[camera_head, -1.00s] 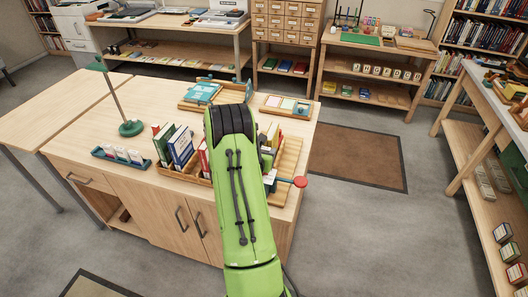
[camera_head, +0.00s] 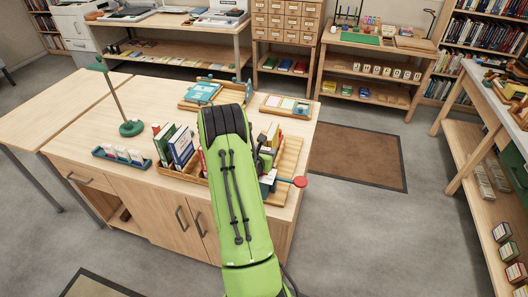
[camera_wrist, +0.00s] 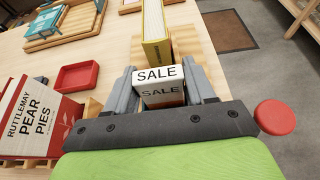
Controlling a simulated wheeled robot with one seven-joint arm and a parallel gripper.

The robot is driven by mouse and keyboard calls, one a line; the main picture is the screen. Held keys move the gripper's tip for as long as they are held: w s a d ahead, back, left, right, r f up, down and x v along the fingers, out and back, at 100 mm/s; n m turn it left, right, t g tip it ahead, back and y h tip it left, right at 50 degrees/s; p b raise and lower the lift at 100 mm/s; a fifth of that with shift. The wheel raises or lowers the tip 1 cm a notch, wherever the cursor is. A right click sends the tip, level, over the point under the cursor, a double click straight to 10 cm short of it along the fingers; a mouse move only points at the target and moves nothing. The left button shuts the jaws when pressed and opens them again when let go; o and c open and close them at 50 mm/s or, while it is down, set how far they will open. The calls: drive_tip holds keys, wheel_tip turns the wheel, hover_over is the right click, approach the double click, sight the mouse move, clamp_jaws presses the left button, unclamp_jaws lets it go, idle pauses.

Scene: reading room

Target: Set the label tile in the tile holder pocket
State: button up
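In the wrist view, a white label tile (camera_wrist: 157,74) with black SALE lettering stands between the two fingers of my gripper (camera_wrist: 162,88). The fingers lie close against both its sides. A second, greyer SALE face (camera_wrist: 163,94) shows just below it; I cannot tell whether it belongs to the same piece. A small empty red tray (camera_wrist: 78,76) lies to the left, apart from the fingers. I cannot tell which thing is the tile holder pocket. In the head view, my green arm hides most of my gripper.
A yellow book (camera_wrist: 155,35) stands just beyond the tile. A RUTTLEMAY PEAR PIES book (camera_wrist: 35,115) is close on the left. A red round knob (camera_wrist: 275,117) sits to the right. A lamp (camera_head: 131,128) and a teal card tray (camera_head: 121,157) stand on the table's left.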

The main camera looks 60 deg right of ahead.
drive_tip(key=o, duration=0.5)
drive_tip(key=shift+c, duration=0.2)
drive_tip(key=b+v, duration=1.1)
drive_tip(key=v, duration=0.4)
drive_tip(key=shift+a, duration=0.35)
drive_tip(key=shift+r, duration=0.2)
